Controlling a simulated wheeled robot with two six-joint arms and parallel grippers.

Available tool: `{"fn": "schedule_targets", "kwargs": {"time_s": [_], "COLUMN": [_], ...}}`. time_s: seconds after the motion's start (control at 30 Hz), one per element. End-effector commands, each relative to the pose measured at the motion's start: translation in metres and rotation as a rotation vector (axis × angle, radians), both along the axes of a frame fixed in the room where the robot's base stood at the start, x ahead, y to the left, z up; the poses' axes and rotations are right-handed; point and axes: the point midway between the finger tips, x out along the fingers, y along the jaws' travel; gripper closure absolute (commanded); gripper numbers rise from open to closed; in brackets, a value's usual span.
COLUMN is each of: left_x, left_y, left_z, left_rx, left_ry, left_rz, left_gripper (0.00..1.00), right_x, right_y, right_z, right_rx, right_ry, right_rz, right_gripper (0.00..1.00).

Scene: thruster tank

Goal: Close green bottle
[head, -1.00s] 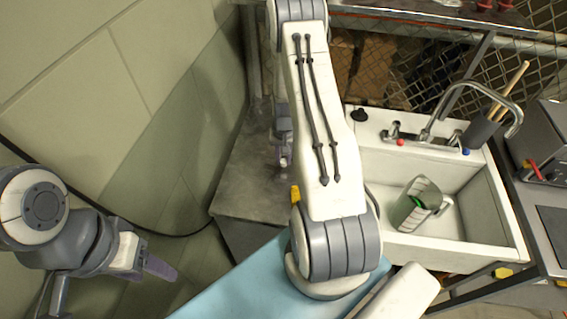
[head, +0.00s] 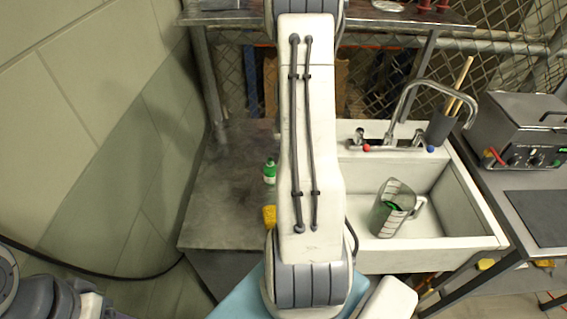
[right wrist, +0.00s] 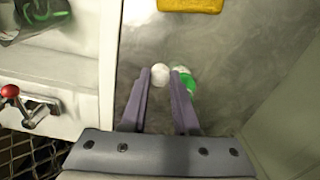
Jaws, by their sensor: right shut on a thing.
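A small green bottle (head: 270,174) with some white on it stands on the grey metal counter, just left of my right arm in the head view. In the right wrist view the bottle (right wrist: 188,84) is right beside the outer side of the right-hand finger, partly hidden by it. My right gripper (right wrist: 161,78) is shut on a small round white thing (right wrist: 160,72), which looks like a cap, between its fingertips. My own arm hides this gripper in the head view. My left gripper is out of view; only part of that arm shows at the lower left.
A yellow block (head: 269,215), perhaps a sponge, lies at the counter's front edge. A white sink (head: 440,238) on the right holds a clear jug (head: 391,212) with green in it. The counter (head: 225,185) left of the bottle is clear.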

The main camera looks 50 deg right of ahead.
Motion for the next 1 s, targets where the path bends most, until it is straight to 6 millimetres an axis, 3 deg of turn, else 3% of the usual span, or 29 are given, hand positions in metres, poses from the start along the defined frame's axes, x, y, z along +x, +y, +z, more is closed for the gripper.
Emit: {"fn": "schedule_targets", "kwargs": {"time_s": [0.27,0.37,0.47,0.57,0.7,0.9,1.0], "left_x": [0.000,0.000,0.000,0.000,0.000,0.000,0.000], "left_y": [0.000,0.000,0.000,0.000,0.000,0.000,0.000], "left_z": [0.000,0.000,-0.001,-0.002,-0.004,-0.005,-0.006], "left_rx": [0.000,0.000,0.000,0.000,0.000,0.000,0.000], "left_ry": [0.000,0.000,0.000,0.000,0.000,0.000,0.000], "left_rz": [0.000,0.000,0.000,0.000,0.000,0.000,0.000], "left_gripper": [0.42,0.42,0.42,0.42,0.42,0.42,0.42], "right_x": [0.001,0.010,0.027,0.048,0.068,0.070,0.067], "right_y": [0.002,0.014,0.042,0.086,0.159,0.243,0.266], "right_z": [-0.001,-0.004,-0.012,-0.024,-0.040,-0.058,-0.062], "right_rx": [0.000,0.001,0.003,0.004,0.003,0.001,0.001], "right_ry": [0.000,0.002,0.003,0.005,0.004,0.003,0.001], "right_rz": [0.004,0.037,0.113,0.228,0.410,0.618,0.677], "right_gripper": [1.00,1.00,1.00,1.00,1.00,1.00,1.00]}}
